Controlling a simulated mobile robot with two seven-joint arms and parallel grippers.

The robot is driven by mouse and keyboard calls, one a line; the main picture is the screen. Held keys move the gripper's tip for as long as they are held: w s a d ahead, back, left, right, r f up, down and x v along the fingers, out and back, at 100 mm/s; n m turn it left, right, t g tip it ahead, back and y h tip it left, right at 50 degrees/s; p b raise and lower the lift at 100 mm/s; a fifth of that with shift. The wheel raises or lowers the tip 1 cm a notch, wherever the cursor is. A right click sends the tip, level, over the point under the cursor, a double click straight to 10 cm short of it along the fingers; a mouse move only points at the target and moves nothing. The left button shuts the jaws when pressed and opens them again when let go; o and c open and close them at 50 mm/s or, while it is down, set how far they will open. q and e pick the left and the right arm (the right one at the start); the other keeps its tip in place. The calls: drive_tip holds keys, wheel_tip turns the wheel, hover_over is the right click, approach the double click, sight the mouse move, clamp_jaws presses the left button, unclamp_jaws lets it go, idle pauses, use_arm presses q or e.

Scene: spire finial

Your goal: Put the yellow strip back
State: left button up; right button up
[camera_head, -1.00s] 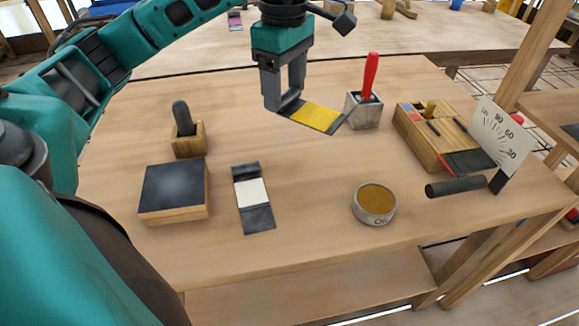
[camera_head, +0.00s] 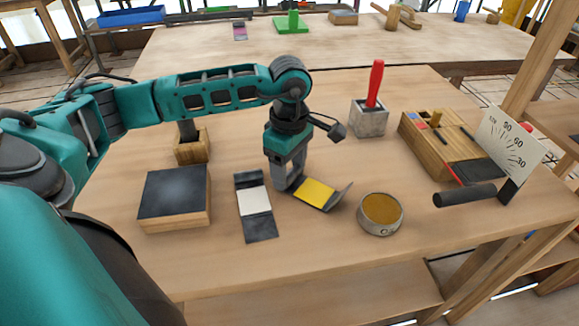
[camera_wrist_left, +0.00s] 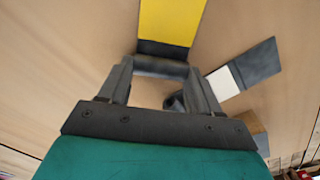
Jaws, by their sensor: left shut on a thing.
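The yellow strip (camera_head: 316,193) has dark ends, and its right end bends upward. My left gripper (camera_head: 289,188) is shut on its left dark end, at the table's middle. The strip also shows at the top of the left wrist view (camera_wrist_left: 172,20), running away from the gripper (camera_wrist_left: 162,72). Whether the strip touches the table, I cannot tell. A white strip with dark ends (camera_head: 254,200) lies flat just left of the gripper; it is at the right in the left wrist view (camera_wrist_left: 224,84). My right gripper is not in view.
A round tin (camera_head: 380,214) stands right of the yellow strip. A dark-topped block (camera_head: 174,196) is at left. Behind are a wooden holder (camera_head: 192,147) and a grey block with a red handle (camera_head: 369,118). A wooden box (camera_head: 440,147) and a dial card (camera_head: 509,143) are at right.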

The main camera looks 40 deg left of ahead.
use_arm(q)
drive_tip(key=shift+f, duration=0.2)
drive_tip(key=o, duration=1.2)
drive_tip(key=shift+r, duration=0.1)
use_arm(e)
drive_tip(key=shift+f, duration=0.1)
use_arm(q)
drive_tip(key=shift+r, duration=0.2)
wheel_tip(320, 180, up, 12)
drive_tip(key=shift+f+p, duration=0.1)
drive_tip(key=shift+p, duration=0.5)
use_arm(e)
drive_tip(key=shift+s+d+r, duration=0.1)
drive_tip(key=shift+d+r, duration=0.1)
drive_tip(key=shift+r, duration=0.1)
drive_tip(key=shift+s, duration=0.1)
